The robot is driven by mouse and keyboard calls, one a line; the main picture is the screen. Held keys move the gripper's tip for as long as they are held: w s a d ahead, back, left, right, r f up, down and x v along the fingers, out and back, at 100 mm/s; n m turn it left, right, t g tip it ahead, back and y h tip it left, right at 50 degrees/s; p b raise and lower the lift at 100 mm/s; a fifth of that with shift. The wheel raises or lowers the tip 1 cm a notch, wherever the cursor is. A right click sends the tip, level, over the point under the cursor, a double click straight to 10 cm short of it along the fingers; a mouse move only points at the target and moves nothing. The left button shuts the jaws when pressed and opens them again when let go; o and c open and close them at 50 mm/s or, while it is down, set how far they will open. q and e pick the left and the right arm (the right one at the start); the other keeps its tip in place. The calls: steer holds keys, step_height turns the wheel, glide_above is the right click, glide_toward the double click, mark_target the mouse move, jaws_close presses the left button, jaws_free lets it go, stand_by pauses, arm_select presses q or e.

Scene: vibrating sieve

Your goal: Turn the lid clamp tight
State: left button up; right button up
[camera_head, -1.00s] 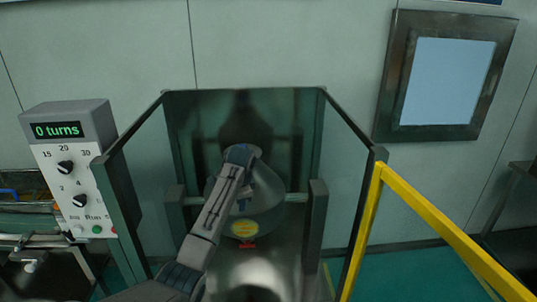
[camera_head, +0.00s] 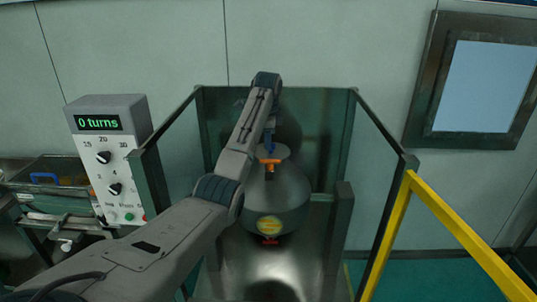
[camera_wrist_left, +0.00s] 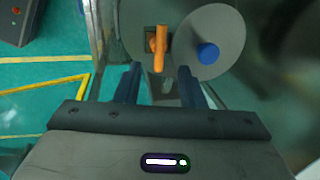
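A rounded grey metal vessel (camera_head: 285,200) stands inside the machine's enclosure, with a yellow label and a small red part low on its front. An orange clamp (camera_head: 269,163) sits at its top by the grey lid. My left arm reaches over from the left, with the left gripper (camera_head: 269,143) pointing down just above the clamp. In the left wrist view my left gripper (camera_wrist_left: 160,68) is open, its two dark blue fingers apart. The orange clamp (camera_wrist_left: 158,45) lies ahead of the gap; contact cannot be told. The lid (camera_wrist_left: 222,30) carries a blue knob (camera_wrist_left: 207,53). My right gripper is not in view.
A control box (camera_head: 112,155) at left reads "0 turns". Dark posts and clear panels surround the vessel. A yellow rail (camera_head: 450,230) slopes at right. A tray (camera_head: 50,185) with a blue handle stands at far left. A framed window (camera_head: 470,85) is on the wall.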

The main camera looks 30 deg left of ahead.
mark_target(268, 160)
arm_select(q)
steer(key=f+p, duration=0.1)
steer(key=f, duration=0.1)
steer(key=f+p, duration=0.1)
steer(key=f, duration=0.1)
steer(key=w+f+p, duration=0.1)
steer(key=f, duration=0.2)
steer(key=shift+w+a, duration=0.1)
steer(key=shift+a, duration=0.3)
steer(key=shift+w+f, duration=0.15)
steer(key=shift+f, duration=0.4)
jaws_close()
